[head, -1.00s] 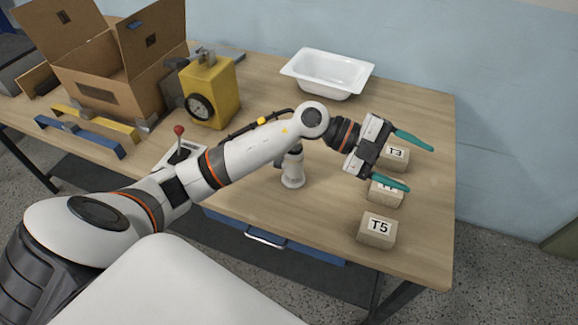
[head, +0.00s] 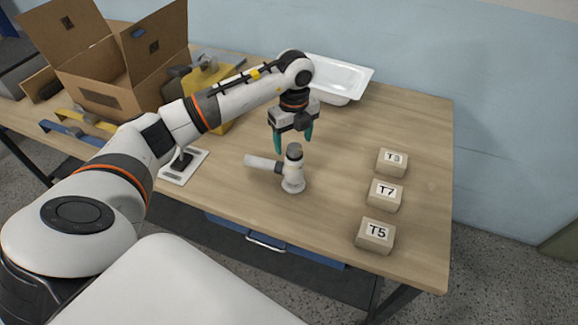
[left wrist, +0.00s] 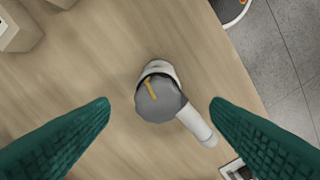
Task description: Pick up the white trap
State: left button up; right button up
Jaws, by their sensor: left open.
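The white trap (head: 293,172) stands upright on the wooden table, with a round base, a grey top and a side pipe pointing left in the head view. In the left wrist view the trap (left wrist: 158,98) shows from above, between the fingertips and beyond them, its pipe slanting to the lower right. My left gripper (head: 293,146) points down with its teal fingers apart, just above and slightly behind the trap. It also shows in the left wrist view (left wrist: 160,104), open with nothing between its fingers. My right gripper is not in view.
Blocks T3 (head: 391,163), T7 (head: 385,195) and T5 (head: 375,237) stand along the right side of the table (head: 335,225). A white tub shell (head: 350,80) lies behind my gripper. A yellow gauge box (head: 213,75), a lever plate (head: 182,167) and an open carton (head: 110,75) are left.

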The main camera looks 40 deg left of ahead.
aim_at(294, 146)
pick_arm(q)
notch_tip(294, 146, down, 6)
jog(key=p, duration=0.2)
jog(key=shift+r+p, duration=0.2)
jog(key=shift+p, duration=0.1)
jog(key=shift+f, duration=0.25)
jog(key=shift+w, duration=0.1)
jog(key=c, duration=1.4)
